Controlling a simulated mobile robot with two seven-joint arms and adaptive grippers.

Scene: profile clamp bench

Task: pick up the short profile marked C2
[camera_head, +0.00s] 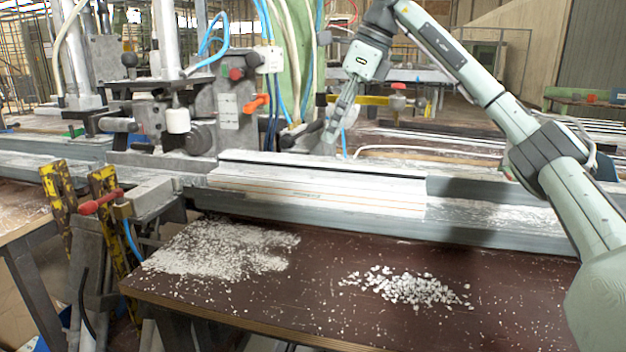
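I cannot make out any profile marked C2, and no marking is legible on any profile. A long pale profile (320,190) lies lengthwise on the grey rail of the bench. My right gripper (334,132) hangs from the arm that comes in from the right. It points down above and behind the pale profile, near the back of the rail. Its fingers are seen edge-on, and I cannot tell whether they are apart or together. No profile shows in it. My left gripper is not in view.
A clamp machine (215,110) with blue hoses stands behind the rail at left. The brown tabletop (310,270) in front carries two patches of white chips (405,288). Yellow-black striped posts (105,200) and a red-handled clamp (100,202) stand at its left edge.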

